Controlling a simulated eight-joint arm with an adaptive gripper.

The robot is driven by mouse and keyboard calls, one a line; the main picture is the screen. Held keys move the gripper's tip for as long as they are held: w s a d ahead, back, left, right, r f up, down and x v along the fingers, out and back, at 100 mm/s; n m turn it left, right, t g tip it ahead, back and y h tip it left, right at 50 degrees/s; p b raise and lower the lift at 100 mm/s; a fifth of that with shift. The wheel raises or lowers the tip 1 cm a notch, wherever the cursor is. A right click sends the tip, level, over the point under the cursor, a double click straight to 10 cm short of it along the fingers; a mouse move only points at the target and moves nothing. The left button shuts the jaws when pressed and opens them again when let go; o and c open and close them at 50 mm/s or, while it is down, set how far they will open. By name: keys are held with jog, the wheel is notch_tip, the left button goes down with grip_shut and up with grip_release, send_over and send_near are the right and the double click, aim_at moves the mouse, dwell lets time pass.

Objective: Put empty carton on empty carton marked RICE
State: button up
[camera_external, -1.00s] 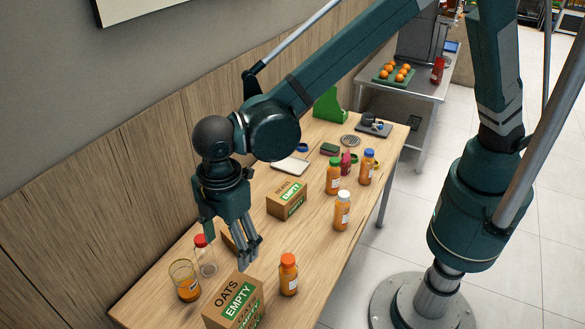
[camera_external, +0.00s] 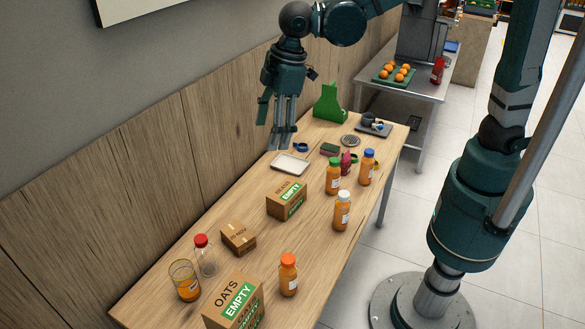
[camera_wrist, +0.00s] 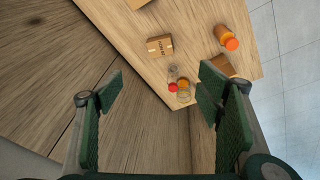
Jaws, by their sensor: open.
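A carton with a green EMPTY label (camera_external: 287,201) stands mid-table; its top print is too small to read. A larger carton marked OATS and EMPTY (camera_external: 234,304) stands at the near end, partly cut off. A small plain brown carton (camera_external: 238,238) sits between them; it also shows in the wrist view (camera_wrist: 160,46). I cannot read RICE on any carton. My gripper (camera_external: 282,140) is open and empty, fingers down, high above the table's far left side, behind the mid-table carton. In the wrist view my open fingers (camera_wrist: 158,92) hold nothing.
A glass of juice (camera_external: 186,281), a red-capped bottle (camera_external: 204,257) and an orange-capped bottle (camera_external: 288,275) stand near the cartons. A white-capped bottle (camera_external: 342,211) stands right of the mid-table carton. A white tray (camera_external: 290,164) and green stand (camera_external: 329,104) are farther back.

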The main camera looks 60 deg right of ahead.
jog(key=s+d+r+m+t, duration=0.1)
jog(key=s+d+m, duration=0.25)
jog(key=d, duration=0.65)
jog(key=s+d+r+m+t, duration=0.15)
jog(key=s+d, duration=0.25)
jog(key=d, duration=0.6)
jog(key=s+d+r+m+t, duration=0.1)
jog(key=s+d+r+m, duration=0.2)
jog(key=d, duration=0.7)
jog(key=s+d+f+m+t+h, duration=0.1)
jog(key=s+d+f+m, duration=0.2)
jog(key=s+d, duration=0.5)
jog(key=shift+s+d+f+h, duration=0.35)
jog(key=shift+d+f, duration=0.2)
jog(key=shift+f, duration=0.15)
